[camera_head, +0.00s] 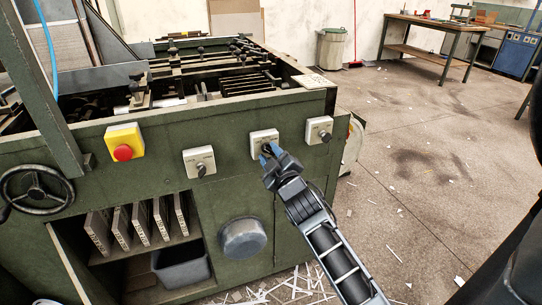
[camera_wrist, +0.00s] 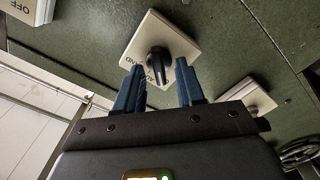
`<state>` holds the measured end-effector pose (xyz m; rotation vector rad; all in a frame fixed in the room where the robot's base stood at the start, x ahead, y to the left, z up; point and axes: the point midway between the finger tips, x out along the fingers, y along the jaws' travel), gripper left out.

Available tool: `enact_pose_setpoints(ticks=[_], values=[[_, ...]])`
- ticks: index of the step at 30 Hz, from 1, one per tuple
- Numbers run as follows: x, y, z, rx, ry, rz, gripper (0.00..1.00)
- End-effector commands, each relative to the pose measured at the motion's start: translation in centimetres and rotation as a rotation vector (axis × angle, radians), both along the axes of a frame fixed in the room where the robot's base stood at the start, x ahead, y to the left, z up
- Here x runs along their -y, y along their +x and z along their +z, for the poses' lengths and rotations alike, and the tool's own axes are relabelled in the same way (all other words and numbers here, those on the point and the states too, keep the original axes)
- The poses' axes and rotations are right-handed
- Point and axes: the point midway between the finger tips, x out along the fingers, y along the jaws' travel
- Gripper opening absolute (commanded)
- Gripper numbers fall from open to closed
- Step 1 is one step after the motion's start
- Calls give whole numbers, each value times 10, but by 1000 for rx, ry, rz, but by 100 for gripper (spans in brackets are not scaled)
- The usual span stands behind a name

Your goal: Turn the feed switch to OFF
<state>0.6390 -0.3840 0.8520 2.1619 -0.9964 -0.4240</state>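Three pale switch plates with dark knobs sit on the green machine's front: a left switch (camera_head: 199,162), a middle switch (camera_head: 262,136) and a right switch (camera_head: 319,130). Their lettering is too small to read in the head view. My gripper (camera_head: 269,152) is at the middle switch. In the wrist view the blue fingers of my gripper (camera_wrist: 159,88) are open, one on each side of the middle switch's black knob (camera_wrist: 158,64); contact cannot be told. That plate reads "HAND", partly hidden. The plate reading "OFF" (camera_wrist: 27,9) is cut off at the upper left.
A yellow box with a red button (camera_head: 123,150) and a handwheel (camera_head: 37,190) are on the left of the panel. A round metal cover (camera_head: 243,238) bulges below the switches. Open floor with paper scraps lies to the right.

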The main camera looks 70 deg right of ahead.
Motion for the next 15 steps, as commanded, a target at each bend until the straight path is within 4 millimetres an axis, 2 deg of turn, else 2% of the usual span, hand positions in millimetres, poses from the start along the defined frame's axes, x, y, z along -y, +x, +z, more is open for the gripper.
enact_pose_setpoints(ticks=[8,15], values=[[-6,-6,-1,0,-1,-1,38],[-34,-30,-3,-1,1,0,38]])
